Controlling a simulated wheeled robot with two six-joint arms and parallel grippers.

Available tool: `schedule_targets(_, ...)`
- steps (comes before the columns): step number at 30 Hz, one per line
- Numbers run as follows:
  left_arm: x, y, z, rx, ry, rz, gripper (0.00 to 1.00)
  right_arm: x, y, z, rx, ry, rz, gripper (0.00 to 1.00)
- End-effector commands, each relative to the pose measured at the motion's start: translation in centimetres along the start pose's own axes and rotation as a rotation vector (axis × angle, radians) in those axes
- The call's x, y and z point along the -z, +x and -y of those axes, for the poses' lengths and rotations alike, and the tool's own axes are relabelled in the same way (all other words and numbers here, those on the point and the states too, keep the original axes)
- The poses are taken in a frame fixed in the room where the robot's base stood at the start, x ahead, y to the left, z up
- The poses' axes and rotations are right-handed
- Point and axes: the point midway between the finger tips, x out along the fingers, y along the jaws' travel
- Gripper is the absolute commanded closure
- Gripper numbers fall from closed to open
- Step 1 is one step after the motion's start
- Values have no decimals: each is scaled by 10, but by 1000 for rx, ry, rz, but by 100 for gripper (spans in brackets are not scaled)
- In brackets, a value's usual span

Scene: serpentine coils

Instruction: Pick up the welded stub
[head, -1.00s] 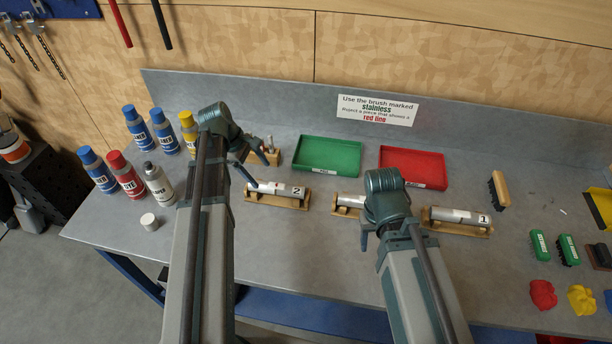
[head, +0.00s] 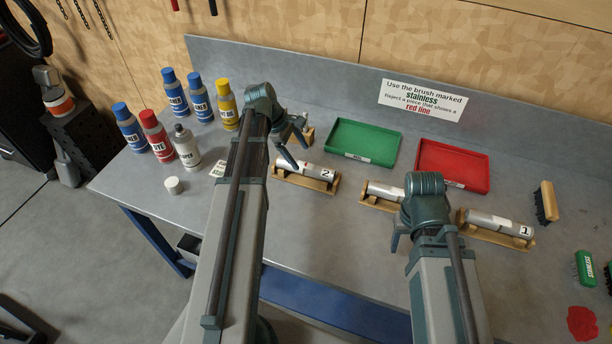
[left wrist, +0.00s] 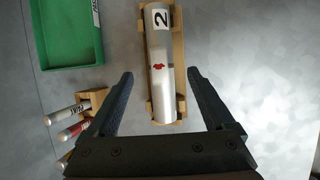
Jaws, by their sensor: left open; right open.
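A silver stub labelled 2 (head: 308,171) lies on a wooden cradle (head: 320,186) left of centre. In the left wrist view the stub (left wrist: 160,95) runs lengthwise with a ragged red mark on its side. My left gripper (head: 295,145) is open and empty; in the wrist view its fingers stand either side of the stub's near end, apart from it. A second stub (head: 380,190) is partly hidden by my right arm. A third stub, labelled 1 (head: 497,222), lies on a cradle to the right. My right gripper (head: 399,236) is open beside the middle cradle, partly hidden.
A green tray (head: 362,122) and a red tray (head: 452,144) lie behind the stubs, below a sign (head: 422,100). Several spray cans and bottles (head: 160,136) stand at the left. A wooden-backed brush (head: 545,202) and a green brush (head: 585,268) lie at the right.

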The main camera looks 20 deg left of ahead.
Motion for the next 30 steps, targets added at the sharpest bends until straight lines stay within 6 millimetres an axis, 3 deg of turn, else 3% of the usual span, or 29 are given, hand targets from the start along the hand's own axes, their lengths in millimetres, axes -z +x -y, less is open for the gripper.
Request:
schedule_targets(1,2,13,1,0,1,0,13,1,12,1,0,0,0,45)
schedule_targets(3,1,18,0,0,1,0,13,1,17,2,0,1,0,45)
schedule_targets(13,1,23,0,0,0,0,13,1,22,2,0,1,0,45)
schedule_targets(24,4,66,2,0,2,0,13,4,62,6,0,2,0,45)
schedule_targets(30,2,70,1,0,0,0,13,4,65,6,0,2,0,45)
